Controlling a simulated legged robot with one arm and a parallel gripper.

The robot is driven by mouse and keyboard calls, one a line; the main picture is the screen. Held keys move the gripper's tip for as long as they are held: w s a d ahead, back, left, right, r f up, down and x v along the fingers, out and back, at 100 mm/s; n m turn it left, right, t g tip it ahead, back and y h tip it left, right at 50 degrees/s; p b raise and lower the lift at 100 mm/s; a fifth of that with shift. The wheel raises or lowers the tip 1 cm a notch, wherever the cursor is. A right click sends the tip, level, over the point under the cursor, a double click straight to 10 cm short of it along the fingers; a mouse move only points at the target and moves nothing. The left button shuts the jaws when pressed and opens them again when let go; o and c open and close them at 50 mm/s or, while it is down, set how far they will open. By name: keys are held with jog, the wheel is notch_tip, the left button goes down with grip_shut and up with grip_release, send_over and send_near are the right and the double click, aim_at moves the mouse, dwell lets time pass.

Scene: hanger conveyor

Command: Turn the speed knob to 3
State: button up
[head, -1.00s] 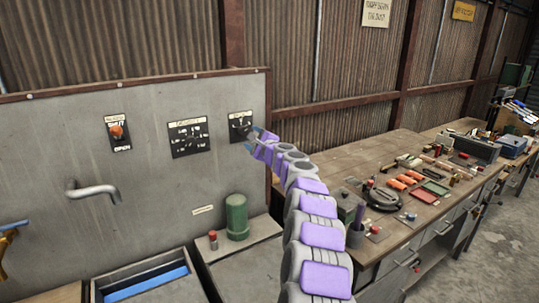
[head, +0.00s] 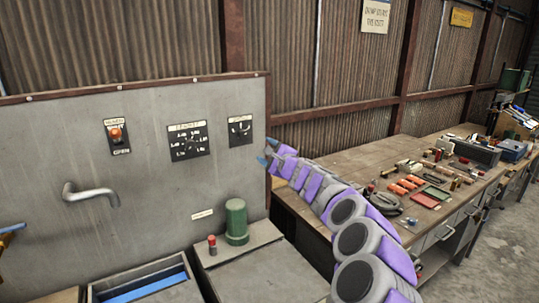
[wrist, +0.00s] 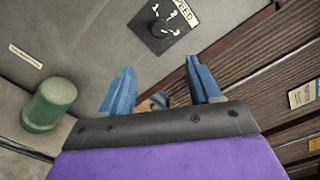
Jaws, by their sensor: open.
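The speed knob (wrist: 161,27) is a dark round knob on a black plate with white numbers, under a label ending in "PEED" in the wrist view. In the head view its plate (head: 240,130) is the rightmost on the grey panel. Which number the knob points to is too small to tell. My gripper (head: 266,154) is to the lower right of that plate, near the panel's right edge, apart from the knob. In the wrist view my gripper (wrist: 163,80) shows two blue fingers spread open with nothing between them, and the knob lies beyond their tips.
A larger dial plate (head: 188,140) and an orange-red button (head: 116,134) are on the panel to the left. A bent pipe (head: 92,192) sticks out below. A green cylinder (head: 236,222) stands beneath the panel. A cluttered workbench (head: 345,160) is at the right.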

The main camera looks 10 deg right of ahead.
jog(key=shift+s+d, duration=0.15)
jog(key=shift+s, duration=0.55)
jog(key=s+a+r+n+g+y, duration=0.25)
jog(key=s+a+n, duration=0.25)
jog(key=s+a, duration=0.25)
jog(key=s+a+r+n+g+y, duration=0.1)
jog(key=s+a+n+g+y, duration=0.2)
jog(key=s+a, duration=0.45)
jog(key=s+a+r+n+g+y, duration=0.2)
jog(key=s+a+n+g, duration=0.1)
jog(key=s+a+n, duration=0.4)
jog(key=s+a+f+n+g+h, duration=0.2)
jog(key=s+f+g, duration=0.15)
jog(key=s, duration=0.35)
jog(key=s+a+f+n+g+h, duration=0.15)
jog(key=s+f, duration=0.25)
jog(key=s, duration=0.4)
jog(key=s+d+f+g+h, duration=0.1)
jog(key=s+d+f+h, duration=0.2)
jog(key=s+d+f, duration=0.2)
jog(key=s+d+f+n+g+h, duration=0.1)
jog(key=s+d+f, duration=0.5)
jog(key=s, duration=0.6)
jog(key=s+d+f+n+g+h, duration=0.1)
jog(key=s+d+f+g+h, duration=0.2)
jog(key=s+d, duration=0.6)
notch_tip(320, 180, down, 2)
jog(key=h, duration=0.2)
jog(key=shift+f+h, duration=0.2)
jog(key=shift+h, duration=0.1)
